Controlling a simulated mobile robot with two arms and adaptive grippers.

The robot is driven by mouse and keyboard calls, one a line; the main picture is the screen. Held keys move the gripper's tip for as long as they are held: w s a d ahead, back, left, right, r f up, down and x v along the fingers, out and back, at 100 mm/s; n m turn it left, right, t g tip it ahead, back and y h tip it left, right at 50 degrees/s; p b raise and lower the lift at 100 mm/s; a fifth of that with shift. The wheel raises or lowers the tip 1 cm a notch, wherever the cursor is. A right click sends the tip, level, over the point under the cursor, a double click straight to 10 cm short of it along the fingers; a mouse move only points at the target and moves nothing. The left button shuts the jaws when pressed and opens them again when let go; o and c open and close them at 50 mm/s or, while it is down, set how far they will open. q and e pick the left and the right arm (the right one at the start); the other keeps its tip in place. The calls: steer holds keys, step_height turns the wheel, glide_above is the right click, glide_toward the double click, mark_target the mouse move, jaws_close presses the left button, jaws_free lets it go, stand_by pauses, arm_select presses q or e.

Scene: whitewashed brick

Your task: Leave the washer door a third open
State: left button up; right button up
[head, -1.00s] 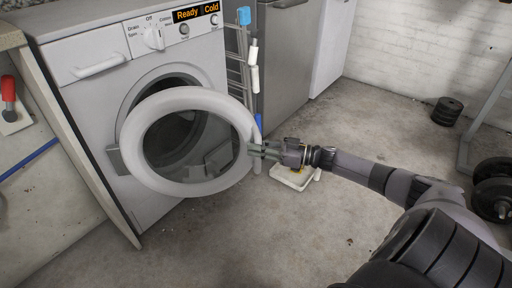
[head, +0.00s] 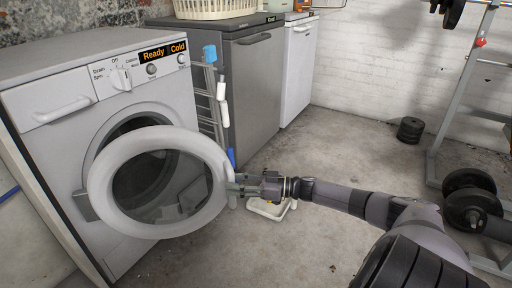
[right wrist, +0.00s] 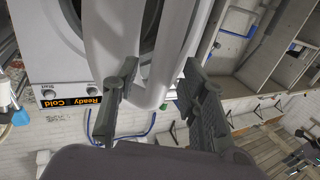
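The white washer (head: 45,165) stands at the left in the head view, its panel reading "Ready" and "Cold". Its round door (head: 110,215), a white ring with a dark glass middle, is hinged at the left and stands partly open, its right side swung out from the front. My right gripper (head: 232,186) is at the door's right rim. In the right wrist view its two fingers (right wrist: 152,97) are spread, with part of the door's rim (right wrist: 150,70) between them. I cannot tell whether either finger touches it. My left gripper is not in view.
A drying rack (head: 208,100) and a grey cabinet (head: 253,90) stand right of the washer. A white tray (head: 268,210) lies on the floor below my right gripper. A weight rack (head: 455,110) and weight plates (head: 410,130) are at the right. The middle floor is clear.

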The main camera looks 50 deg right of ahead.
steer(key=v, duration=1)
steer(key=shift+s+d, duration=0.1)
